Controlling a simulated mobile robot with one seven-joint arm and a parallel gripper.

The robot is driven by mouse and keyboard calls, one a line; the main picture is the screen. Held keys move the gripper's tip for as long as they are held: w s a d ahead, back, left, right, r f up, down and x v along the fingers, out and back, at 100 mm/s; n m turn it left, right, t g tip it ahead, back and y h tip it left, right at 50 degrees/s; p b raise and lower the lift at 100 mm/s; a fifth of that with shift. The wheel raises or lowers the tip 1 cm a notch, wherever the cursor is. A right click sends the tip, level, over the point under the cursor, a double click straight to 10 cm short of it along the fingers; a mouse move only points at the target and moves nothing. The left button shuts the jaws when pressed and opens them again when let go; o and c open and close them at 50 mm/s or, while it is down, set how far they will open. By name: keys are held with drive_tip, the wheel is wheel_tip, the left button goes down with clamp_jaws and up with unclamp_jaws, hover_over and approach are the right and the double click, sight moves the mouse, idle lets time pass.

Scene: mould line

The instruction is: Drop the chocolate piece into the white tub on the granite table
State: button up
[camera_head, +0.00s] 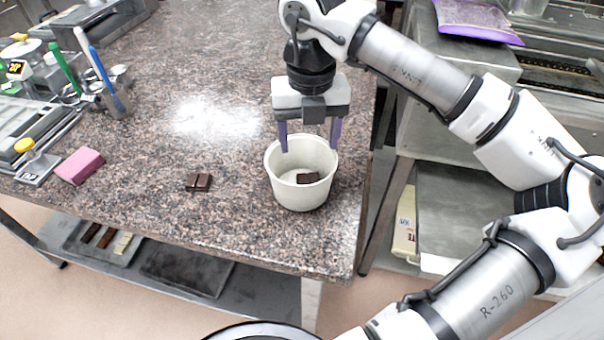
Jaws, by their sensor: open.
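The white tub (301,194) stands upright on the granite table (235,226), near its right front corner. One dark brown chocolate piece (308,178) lies inside the tub, on its bottom towards the right. Another chocolate piece (199,182) lies on the granite to the left of the tub. My gripper (309,150) is over the tub, pointing down, with its two purple fingers apart and nothing between them. The fingertips are at about the height of the tub's rim; whether they reach inside is hard to tell.
A pink block (79,166) and a yellow-topped tool (25,147) lie at the table's left. A holder with pens and tools (116,103) stands behind them. The granite around the loose chocolate is clear. A steel machine (455,125) stands beyond the table's right edge.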

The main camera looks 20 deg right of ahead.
wheel_tip(320, 180, up, 14)
drive_tip(key=b, duration=0.1)
idle(0.4)
